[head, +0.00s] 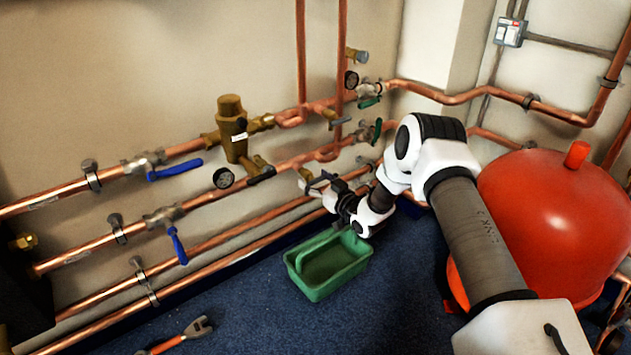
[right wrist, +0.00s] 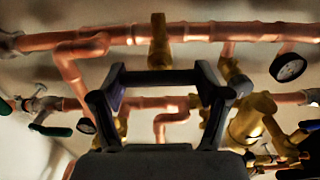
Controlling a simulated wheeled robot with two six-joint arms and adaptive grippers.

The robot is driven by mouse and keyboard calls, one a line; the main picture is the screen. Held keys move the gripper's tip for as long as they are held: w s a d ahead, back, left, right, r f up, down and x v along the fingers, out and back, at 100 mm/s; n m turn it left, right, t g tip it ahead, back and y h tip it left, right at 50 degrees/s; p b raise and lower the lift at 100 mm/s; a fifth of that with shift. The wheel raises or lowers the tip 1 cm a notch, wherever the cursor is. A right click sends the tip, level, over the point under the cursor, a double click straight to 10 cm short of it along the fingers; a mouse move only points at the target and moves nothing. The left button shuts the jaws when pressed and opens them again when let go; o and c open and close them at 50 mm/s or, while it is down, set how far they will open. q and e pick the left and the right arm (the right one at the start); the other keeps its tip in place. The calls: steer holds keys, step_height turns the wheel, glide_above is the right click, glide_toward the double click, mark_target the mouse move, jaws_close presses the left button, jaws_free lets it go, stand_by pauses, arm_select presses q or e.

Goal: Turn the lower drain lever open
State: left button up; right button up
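My right gripper (head: 328,192) reaches in front of the lower pipes from the right. A brass drain fitting (right wrist: 158,40) on a copper pipe shows just beyond the fingertips. A similar upper drain lever (head: 340,121) sits above. My left gripper is out of view.
A green tray (head: 318,292) stands on the blue floor below the gripper. A red tank (head: 550,205) is at the right. Blue levers (head: 175,170), a brass regulator (head: 232,130) and a gauge (head: 223,177) are on the left pipes.

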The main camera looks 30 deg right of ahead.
steer(key=shift+c, duration=1.4)
